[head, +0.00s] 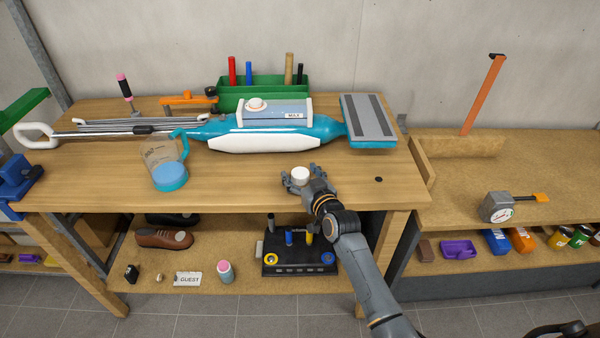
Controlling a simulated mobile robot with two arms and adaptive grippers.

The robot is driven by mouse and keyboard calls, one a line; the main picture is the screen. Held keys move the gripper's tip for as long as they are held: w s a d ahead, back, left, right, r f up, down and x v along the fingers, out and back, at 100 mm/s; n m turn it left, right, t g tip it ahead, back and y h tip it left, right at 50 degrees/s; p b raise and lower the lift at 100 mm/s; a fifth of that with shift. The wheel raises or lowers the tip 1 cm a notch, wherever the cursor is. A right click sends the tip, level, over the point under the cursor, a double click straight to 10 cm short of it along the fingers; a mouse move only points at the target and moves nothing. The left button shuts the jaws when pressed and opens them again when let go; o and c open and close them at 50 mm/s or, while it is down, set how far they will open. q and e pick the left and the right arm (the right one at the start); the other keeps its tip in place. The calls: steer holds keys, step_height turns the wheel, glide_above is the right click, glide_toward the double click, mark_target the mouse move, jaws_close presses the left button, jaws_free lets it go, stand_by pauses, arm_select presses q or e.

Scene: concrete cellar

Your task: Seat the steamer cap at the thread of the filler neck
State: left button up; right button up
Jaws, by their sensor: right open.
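The steamer (265,133), teal and white with a pale blue tank (275,113), lies across the back of the workbench. The filler neck (257,104) shows as a small round white fitting with an orange-brown ring on top of the tank. The white round steamer cap (299,173) is over the bench top in front of the steamer. My right gripper (299,180) comes in from the lower right, its fingers open around or just beside the cap. Whether the fingers touch the cap cannot be told. My left gripper is not in view.
A measuring jug (170,177) with blue contents stands left of the cap. A green bin (262,91) with upright tools stands behind the steamer. An orange clamp (190,100) and a pink-handled tool (124,86) are back left. The bench's right front is mostly clear.

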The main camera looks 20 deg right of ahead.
steer(key=shift+w+f, duration=0.1)
steer(key=shift+w, duration=0.3)
steer(key=c, duration=0.9)
steer(key=shift+c, duration=0.3)
